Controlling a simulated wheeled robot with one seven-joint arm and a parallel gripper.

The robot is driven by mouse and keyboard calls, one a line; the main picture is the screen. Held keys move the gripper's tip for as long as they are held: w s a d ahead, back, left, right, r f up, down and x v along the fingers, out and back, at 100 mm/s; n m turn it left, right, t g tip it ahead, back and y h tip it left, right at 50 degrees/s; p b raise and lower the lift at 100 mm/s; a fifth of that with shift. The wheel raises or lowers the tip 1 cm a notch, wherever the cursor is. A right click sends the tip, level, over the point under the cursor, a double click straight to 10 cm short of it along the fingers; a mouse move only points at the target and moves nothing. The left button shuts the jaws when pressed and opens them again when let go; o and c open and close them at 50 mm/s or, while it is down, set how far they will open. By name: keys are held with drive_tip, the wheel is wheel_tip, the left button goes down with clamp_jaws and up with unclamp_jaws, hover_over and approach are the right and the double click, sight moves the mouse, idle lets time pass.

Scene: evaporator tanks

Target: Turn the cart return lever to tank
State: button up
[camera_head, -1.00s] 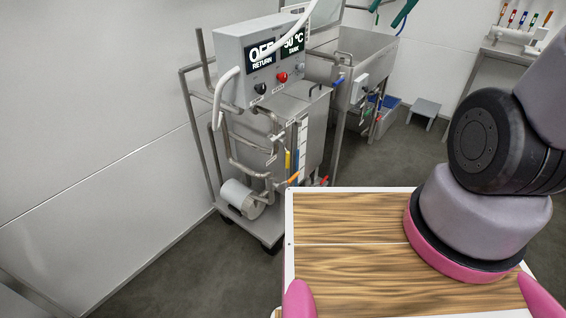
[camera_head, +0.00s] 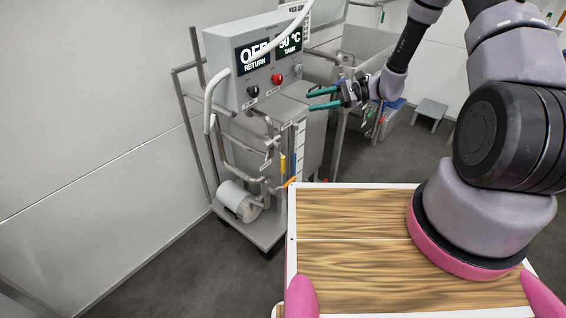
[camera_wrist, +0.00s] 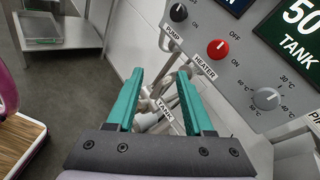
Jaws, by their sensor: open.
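The cart (camera_head: 312,140) is a steel tank on wheels with a grey control box. Its display (camera_head: 254,57) reads OFF over RETURN; beside it, 50 °C over TANK. I cannot single out the return lever for certain; pipework (camera_head: 240,150) with small white labels runs down the cart's front. In the wrist view a TANK label (camera_wrist: 166,109) shows on the pipes between my fingers, and part of the pipes is hidden by them. My gripper (camera_head: 309,99) is open and empty, its teal fingers pointing left, to the right of the pipes and below the box. It also shows in the wrist view (camera_wrist: 160,75).
The box carries a black pump knob (camera_wrist: 178,12), a red heater knob (camera_wrist: 218,49) and a grey temperature knob (camera_wrist: 267,98), close to my right finger. A sink stands behind.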

wheel_tip(320, 180, down, 14)
drive_tip(key=a+m+t+y, duration=0.1)
drive_tip(key=m+t+y, duration=0.1)
drive_tip(key=m+t, duration=0.25)
drive_tip(key=m+t+h, duration=0.1)
drive_tip(key=m+t, duration=0.4)
drive_tip(key=m, duration=0.1)
approach(283, 162)
drive_tip(key=shift+g, duration=0.25)
drive_tip(key=x, duration=0.7)
drive_tip(key=w+x, duration=0.1)
drive_tip(key=x, duration=0.2)
drive_tip(key=shift+w+f, duration=0.1)
drive_tip(key=shift+f, duration=0.2)
clamp_jaws()
